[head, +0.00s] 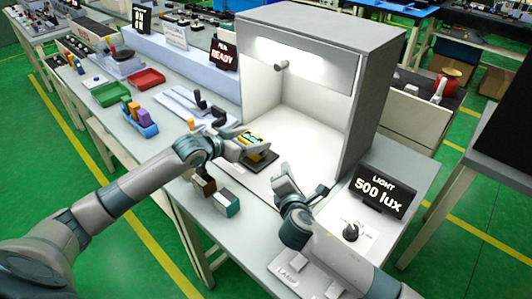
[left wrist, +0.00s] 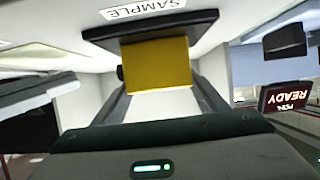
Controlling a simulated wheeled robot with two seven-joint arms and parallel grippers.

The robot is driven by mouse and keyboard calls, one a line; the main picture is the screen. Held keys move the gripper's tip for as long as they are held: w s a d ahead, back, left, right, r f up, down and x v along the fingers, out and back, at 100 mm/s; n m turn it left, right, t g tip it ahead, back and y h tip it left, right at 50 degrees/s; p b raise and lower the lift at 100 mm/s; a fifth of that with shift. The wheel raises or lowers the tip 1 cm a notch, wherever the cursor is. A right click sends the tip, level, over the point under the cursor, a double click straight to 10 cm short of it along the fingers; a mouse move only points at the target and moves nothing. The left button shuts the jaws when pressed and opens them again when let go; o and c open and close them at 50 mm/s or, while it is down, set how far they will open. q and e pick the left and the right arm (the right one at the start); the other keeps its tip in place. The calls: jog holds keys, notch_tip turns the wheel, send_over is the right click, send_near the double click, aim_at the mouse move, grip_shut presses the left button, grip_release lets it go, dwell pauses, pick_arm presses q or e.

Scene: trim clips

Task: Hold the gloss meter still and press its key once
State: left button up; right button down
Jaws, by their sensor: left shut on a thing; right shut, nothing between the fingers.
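The gloss meter, a small yellow block with a dark top (head: 254,143), is at the front of the light booth's white floor, by a dark pad (head: 262,162). My left gripper (head: 250,147) is shut on it from the left. In the left wrist view the yellow body (left wrist: 156,78) sits between my left fingers, against a dark plate (left wrist: 205,20) with a "SAMPLE" label beside it. My right gripper (head: 283,172) is shut and empty, lower right of the meter and apart from it. The meter's key cannot be made out in either view.
The grey light booth (head: 372,88) closes in the meter at the back and sides. A "500 lux" sign (head: 381,191) and a black knob (head: 350,232) are at right. Small blocks (head: 226,203) lie at the front edge. Red (head: 147,79) and green (head: 111,94) trays are at left.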

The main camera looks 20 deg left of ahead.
pick_arm(q)
jog(key=o, duration=1.3)
jog(key=shift+s, duration=0.15)
jog(key=v, duration=1.1)
jog(key=shift+s+a+r, duration=0.2)
jog(key=shift+s, duration=0.1)
pick_arm(e)
jog(key=shift+r, duration=0.1)
pick_arm(q)
notch_tip(320, 180, up, 10)
jog(key=p, duration=1)
pick_arm(e)
notch_tip(320, 180, up, 10)
